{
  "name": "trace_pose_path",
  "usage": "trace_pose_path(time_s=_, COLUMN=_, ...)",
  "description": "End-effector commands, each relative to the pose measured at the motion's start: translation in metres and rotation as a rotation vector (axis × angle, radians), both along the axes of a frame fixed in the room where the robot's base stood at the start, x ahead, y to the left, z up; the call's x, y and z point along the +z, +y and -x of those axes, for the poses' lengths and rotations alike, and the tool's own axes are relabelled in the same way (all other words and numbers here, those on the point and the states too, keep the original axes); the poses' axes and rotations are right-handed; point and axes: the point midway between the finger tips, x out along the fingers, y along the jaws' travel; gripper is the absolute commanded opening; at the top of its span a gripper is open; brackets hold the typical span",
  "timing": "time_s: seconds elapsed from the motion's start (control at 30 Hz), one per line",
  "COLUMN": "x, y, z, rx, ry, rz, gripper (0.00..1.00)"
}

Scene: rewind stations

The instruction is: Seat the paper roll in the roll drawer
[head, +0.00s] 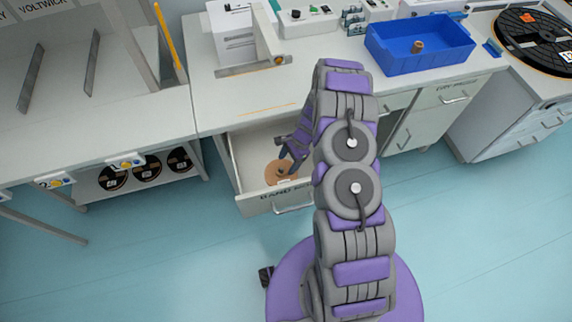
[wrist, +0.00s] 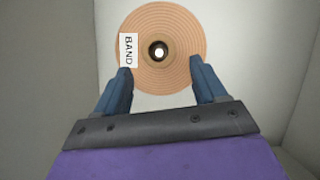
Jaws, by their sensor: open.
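The open drawer (head: 262,205) sticks out from the workbench cabinet, with partly legible dark lettering on its front. A tan roll (head: 273,174) with concentric rings lies flat inside, near the front. In the wrist view the roll (wrist: 180,25) shows a white "BAND" label and a round centre hole. My gripper (wrist: 161,67) is open, with its blue fingers apart at the roll's lower edge in that view. In the head view my gripper (head: 288,160) reaches down into the drawer over the roll. I cannot tell whether the fingers touch it. My arm hides part of the drawer.
A blue bin (head: 420,45) on the bench holds a small brown cylinder (head: 417,46). A large black reel (head: 535,38) lies at the far right. Several dark reels (head: 147,168) sit on a low shelf at left. The floor in front is clear.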

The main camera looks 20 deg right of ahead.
Motion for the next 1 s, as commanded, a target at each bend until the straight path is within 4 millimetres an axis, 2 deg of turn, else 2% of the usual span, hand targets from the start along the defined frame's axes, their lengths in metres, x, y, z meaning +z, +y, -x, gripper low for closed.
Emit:
trace_pose_path(time_s=0.03, x=0.014, y=-0.006, z=-0.002, rx=-0.001, ry=-0.004, rz=0.0, gripper=0.71)
trace_pose_path(time_s=0.3, x=0.059, y=-0.027, z=-0.007, rx=-0.001, ry=-0.003, rz=0.002, gripper=0.71)
trace_pose_path(time_s=0.57, x=0.081, y=-0.034, z=-0.008, rx=0.007, ry=-0.003, rz=-0.001, gripper=0.71)
trace_pose_path(time_s=0.67, x=0.097, y=-0.029, z=-0.008, rx=0.042, ry=-0.017, rz=-0.003, gripper=0.71)
trace_pose_path(time_s=0.77, x=0.129, y=-0.018, z=-0.006, rx=0.113, ry=-0.044, rz=-0.007, gripper=0.71)
trace_pose_path(time_s=1.0, x=0.218, y=0.012, z=0.019, rx=0.344, ry=-0.11, rz=-0.011, gripper=0.71)
